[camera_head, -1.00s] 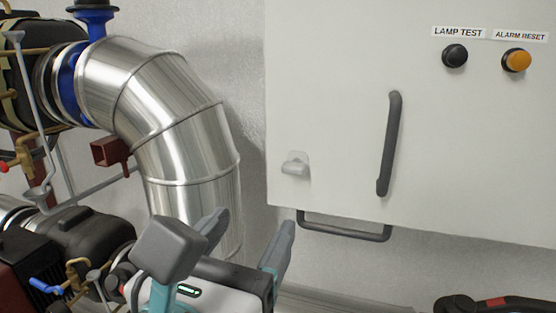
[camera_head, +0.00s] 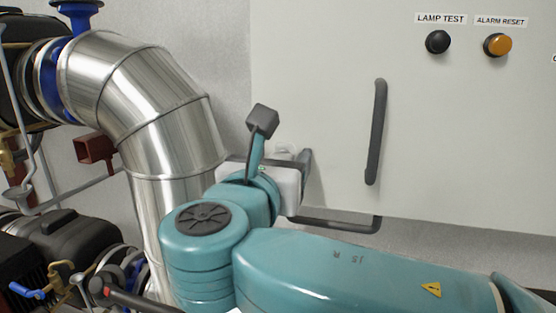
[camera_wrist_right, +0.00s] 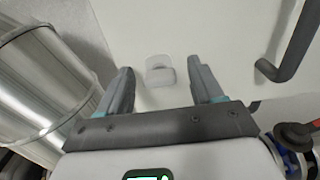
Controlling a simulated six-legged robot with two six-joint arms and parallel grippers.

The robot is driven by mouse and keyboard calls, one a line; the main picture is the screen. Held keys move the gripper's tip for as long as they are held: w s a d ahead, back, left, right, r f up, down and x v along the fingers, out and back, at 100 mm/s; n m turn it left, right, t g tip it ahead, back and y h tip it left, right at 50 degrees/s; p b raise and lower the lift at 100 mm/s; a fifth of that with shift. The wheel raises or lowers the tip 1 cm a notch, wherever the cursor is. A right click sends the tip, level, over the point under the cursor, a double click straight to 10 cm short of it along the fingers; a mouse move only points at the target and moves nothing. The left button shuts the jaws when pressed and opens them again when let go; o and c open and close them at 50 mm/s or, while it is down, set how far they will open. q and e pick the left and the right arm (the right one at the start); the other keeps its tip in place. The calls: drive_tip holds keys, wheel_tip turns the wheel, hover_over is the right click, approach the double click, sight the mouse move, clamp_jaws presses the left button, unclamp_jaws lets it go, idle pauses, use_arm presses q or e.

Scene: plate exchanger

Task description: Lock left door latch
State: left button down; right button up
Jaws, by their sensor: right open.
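The door latch (camera_wrist_right: 160,70) is a small pale knob on the white cabinet door (camera_wrist_right: 220,30). In the right wrist view it sits just beyond and between the two fingers of my right gripper (camera_wrist_right: 163,85). The fingers are apart with nothing between them, and I see no contact with the latch. In the head view my right gripper (camera_head: 272,165) is in front of the door's lower left corner, and the latch (camera_head: 284,150) is mostly hidden behind it. My left gripper is not in view.
A dark vertical handle (camera_head: 376,132) is on the door to the right of the latch. A dark bar (camera_head: 345,225) runs under the cabinet. A large silver pipe (camera_head: 165,120) stands close on the left. Lamp test (camera_head: 438,42) and alarm reset (camera_head: 497,45) buttons are above.

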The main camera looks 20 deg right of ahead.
drive_tip(key=shift+w, duration=0.1)
drive_tip(key=shift+w+f, duration=0.1)
drive_tip(key=shift+c, duration=1.2)
drive_tip(key=c, duration=0.8)
drive_tip(key=shift+m, duration=0.3)
drive_tip(key=shift+s+d+f+m+b, duration=0.1)
drive_tip(key=shift+m+b, duration=1.4)
drive_tip(key=shift+m, duration=1.35)
drive_tip(key=shift+s+d+f+m+b, duration=0.1)
drive_tip(key=shift+m+b, duration=1.35)
drive_tip(key=shift+m, duration=1.45)
drive_tip(key=shift+s+d+f+m+b, duration=0.1)
drive_tip(key=shift+m+b, duration=1.4)
drive_tip(key=shift+m, duration=1.35)
drive_tip(key=shift+r, duration=0.1)
